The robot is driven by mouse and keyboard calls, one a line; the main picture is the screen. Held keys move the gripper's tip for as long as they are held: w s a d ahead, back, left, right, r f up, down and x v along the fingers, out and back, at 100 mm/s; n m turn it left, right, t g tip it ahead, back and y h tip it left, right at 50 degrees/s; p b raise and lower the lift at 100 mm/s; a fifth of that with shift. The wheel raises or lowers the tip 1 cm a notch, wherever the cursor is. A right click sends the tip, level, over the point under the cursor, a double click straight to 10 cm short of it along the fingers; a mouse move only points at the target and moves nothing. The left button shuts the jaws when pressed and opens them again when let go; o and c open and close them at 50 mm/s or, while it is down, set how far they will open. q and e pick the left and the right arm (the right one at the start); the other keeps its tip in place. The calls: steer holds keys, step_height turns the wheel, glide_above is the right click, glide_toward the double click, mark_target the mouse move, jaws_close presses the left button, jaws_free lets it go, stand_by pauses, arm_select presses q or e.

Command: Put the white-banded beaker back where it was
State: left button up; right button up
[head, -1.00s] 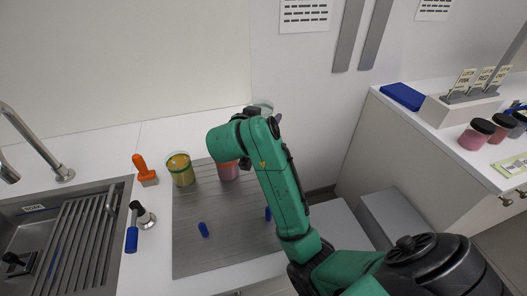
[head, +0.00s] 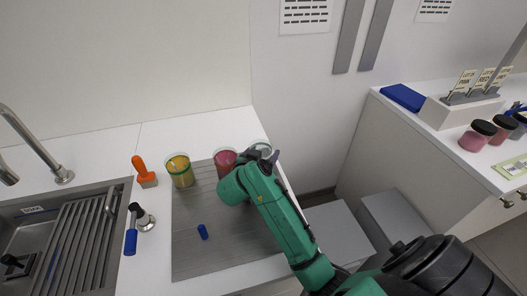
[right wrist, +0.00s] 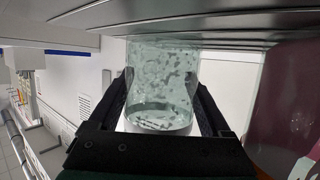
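The pale, clear beaker (head: 261,146) is at the back right corner of the grey mat, partly hidden by my right gripper (head: 264,157). In the right wrist view the beaker (right wrist: 162,82) sits between the two dark fingers (right wrist: 164,92), which appear to press on both its sides. A whitish rim shows near the palm; I cannot clearly make out its band. The beaker's far end meets the grey mat surface in that view, but I cannot tell whether it bears on it. My left gripper is not in view.
A red beaker (head: 224,158) stands close left of my right gripper; a yellow, green-banded beaker (head: 179,172) is farther left. A blue piece (head: 203,232) lies on the grey mat (head: 195,262). An orange-handled tool (head: 143,170) and the sink (head: 70,245) are left.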

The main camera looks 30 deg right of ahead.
steer(key=shift+o, duration=0.9)
steer(key=shift+r, duration=0.15)
steer(key=p+v, duration=0.2)
steer(key=p, duration=0.1)
steer(key=r+p+v, duration=0.1)
steer(key=p+v, duration=0.2)
steer(key=shift+r, duration=0.15)
steer(key=p+v, duration=0.2)
steer(key=v, duration=0.1)
steer(key=p+v, duration=0.2)
steer(key=v, duration=0.1)
steer(key=shift+f, duration=0.2)
steer(key=shift+s+a, duration=0.25)
steer(key=shift+s, duration=0.05)
steer(key=shift+a+f, duration=0.1)
steer(key=shift+f, duration=0.15)
